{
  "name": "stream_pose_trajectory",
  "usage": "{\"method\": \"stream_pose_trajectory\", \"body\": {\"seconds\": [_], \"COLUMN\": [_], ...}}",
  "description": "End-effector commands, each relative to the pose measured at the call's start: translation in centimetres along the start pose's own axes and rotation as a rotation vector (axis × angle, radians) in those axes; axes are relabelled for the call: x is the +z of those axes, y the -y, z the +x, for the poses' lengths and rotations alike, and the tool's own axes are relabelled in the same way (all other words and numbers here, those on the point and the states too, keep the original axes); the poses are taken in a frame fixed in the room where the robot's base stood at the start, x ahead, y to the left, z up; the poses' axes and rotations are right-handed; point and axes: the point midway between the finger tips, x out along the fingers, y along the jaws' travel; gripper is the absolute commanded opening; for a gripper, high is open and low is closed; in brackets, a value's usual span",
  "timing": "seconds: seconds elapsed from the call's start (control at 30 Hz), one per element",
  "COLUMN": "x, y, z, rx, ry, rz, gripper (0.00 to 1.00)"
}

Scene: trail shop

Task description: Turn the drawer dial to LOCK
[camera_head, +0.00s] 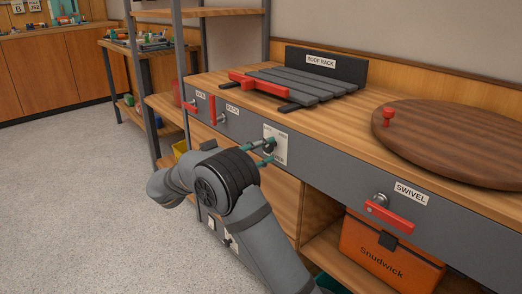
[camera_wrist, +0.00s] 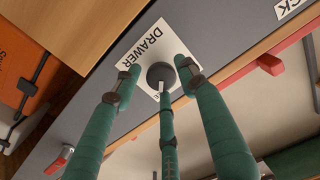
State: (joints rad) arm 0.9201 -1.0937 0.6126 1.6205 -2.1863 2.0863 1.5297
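The drawer dial (camera_head: 269,147) is a dark round knob on a white plate (camera_head: 283,139) on the grey front panel of the bench. In the wrist view the dial (camera_wrist: 160,74) sits near the middle of its tilted plate, which reads DRAWER. Other plate lettering is partly hidden or too small to read, so I cannot tell the dial's setting. The lower finger overlaps the dial; contact is unclear.
The bench top holds a slatted roof rack (camera_head: 305,83) with a red clamp and a round wooden swivel board (camera_head: 450,140). A red SWIVEL handle (camera_head: 388,215) and smaller red handles (camera_head: 212,108) stick out from the panel. An orange box (camera_head: 385,255) stands below. The floor at left is clear.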

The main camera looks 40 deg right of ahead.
Motion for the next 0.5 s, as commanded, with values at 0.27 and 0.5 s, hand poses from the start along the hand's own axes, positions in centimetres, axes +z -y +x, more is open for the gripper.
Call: {"method": "stream_pose_trajectory", "body": {"seconds": [0.27, 0.5], "x": [0.03, 0.06], "y": [0.01, 0.02], "z": [-0.03, -0.04], "rx": [0.000, 0.000], "ry": [0.000, 0.000], "rz": [-0.001, -0.001], "gripper": [0.24, 0.10]}}
